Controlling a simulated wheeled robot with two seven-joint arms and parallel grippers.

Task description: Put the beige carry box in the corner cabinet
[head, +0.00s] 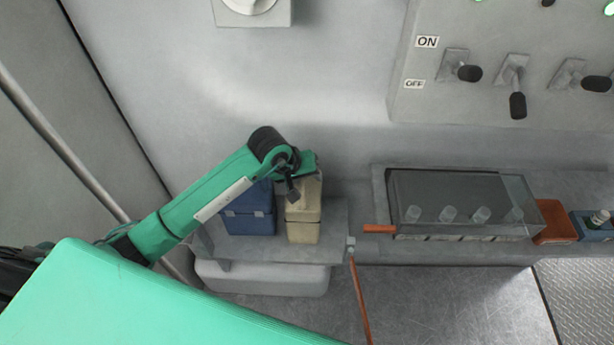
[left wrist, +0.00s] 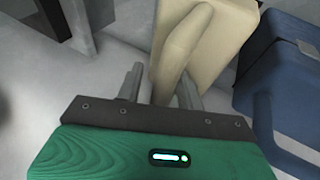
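The beige carry box (head: 304,222) stands upright on a small grey shelf (head: 275,250) beside a blue box (head: 248,212). My left gripper (head: 292,190) is at the upper part of the beige box. In the left wrist view, the two fingers of my left gripper (left wrist: 160,88) are apart, with the handle of the beige box (left wrist: 225,45) reaching between them, nearer the right finger. A gap shows on the left side of the handle. I cannot make out the corner cabinet for certain. My right gripper is not in view.
The blue box (left wrist: 285,85) is close beside the beige box. A dark case with a clear cover (head: 460,205) and an orange-handled tool (head: 378,229) lie on the bench to the right. A reddish rod (head: 360,297) hangs below the shelf corner. A switch panel (head: 500,85) is above.

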